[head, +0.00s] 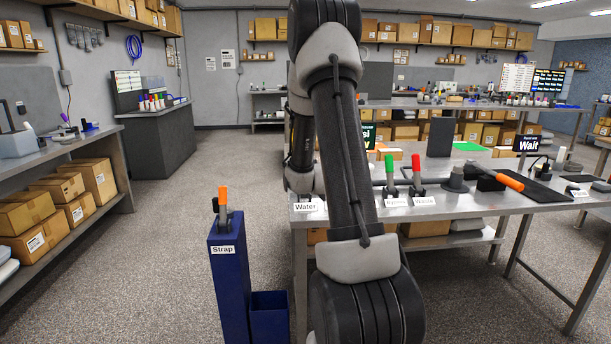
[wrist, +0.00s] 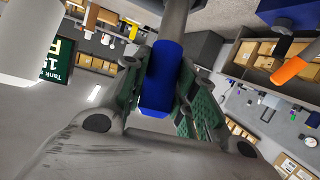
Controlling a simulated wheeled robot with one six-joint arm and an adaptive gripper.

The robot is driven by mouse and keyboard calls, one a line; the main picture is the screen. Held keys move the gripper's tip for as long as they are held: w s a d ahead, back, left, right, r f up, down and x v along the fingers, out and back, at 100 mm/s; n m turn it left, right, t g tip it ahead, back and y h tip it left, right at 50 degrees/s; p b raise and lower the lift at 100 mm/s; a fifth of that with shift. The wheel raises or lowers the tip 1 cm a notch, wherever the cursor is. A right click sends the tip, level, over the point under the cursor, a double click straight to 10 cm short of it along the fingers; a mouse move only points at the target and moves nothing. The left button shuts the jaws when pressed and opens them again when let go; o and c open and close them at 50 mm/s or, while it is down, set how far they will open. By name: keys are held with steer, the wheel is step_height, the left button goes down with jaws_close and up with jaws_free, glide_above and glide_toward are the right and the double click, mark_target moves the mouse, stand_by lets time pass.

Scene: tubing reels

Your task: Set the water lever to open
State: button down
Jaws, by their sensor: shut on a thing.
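The water lever's blue handle (wrist: 166,72) shows in the wrist view, joined to a grey shaft at the top. My gripper (wrist: 158,100) is shut on this blue handle, with a green-padded finger on either side of it. In the head view the Water label (head: 306,206) is on the near left edge of the metal table (head: 450,208). My arm hides the lever there, so I cannot tell its angle against its base.
A green-handled lever (head: 390,170) and a red-handled lever (head: 416,172) stand upright to the right. An orange-handled lever (head: 509,182) lies lower on the table's right. A blue Strap post (head: 230,285) with an orange-handled lever (head: 223,199) stands left. Floor further left is clear.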

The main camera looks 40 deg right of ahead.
steer(key=c, duration=1.1)
jaws_free()
steer(key=shift+c, duration=0.2)
steer(key=shift+s+a, duration=0.1)
steer(key=shift+s, duration=0.05)
steer(key=v, duration=0.7)
steer(key=shift+s+a, duration=0.1)
